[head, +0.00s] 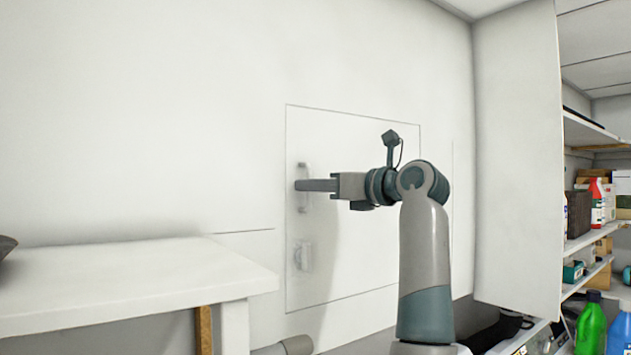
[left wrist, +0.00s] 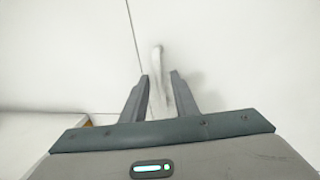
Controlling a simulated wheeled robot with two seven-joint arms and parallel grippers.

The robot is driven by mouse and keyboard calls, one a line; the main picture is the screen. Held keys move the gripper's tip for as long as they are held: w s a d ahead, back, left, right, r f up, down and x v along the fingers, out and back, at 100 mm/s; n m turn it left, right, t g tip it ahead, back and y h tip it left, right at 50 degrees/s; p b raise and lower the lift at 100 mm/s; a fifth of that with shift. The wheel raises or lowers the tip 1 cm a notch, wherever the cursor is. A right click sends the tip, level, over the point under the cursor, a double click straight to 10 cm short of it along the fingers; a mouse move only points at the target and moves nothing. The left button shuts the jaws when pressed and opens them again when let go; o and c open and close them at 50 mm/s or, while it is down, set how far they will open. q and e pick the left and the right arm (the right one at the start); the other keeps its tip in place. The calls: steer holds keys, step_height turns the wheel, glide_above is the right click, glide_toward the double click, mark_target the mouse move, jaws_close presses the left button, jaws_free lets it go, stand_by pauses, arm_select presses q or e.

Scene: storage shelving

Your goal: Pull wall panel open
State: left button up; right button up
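The wall panel (head: 365,255) is a white, flush square outlined by thin seams, and it looks closed. A slim upright handle (head: 303,168) sits near its left edge; in the left wrist view the handle (left wrist: 157,60) shows as a pale bar. My left gripper (head: 298,185) is at the handle in the head view. In the left wrist view its two fingers (left wrist: 159,80) are apart, with the handle between them and gaps on both sides. A small fitting (head: 303,256) is on the panel below the handle.
A white table (head: 130,280) stands at the left, in front of the wall. A tall white partition (head: 517,160) stands to the right of the panel. Beyond it are shelves (head: 590,240) with bottles and boxes, including a green bottle (head: 590,325).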

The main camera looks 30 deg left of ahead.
arm_select(q)
jaws_close()
stand_by(1.4)
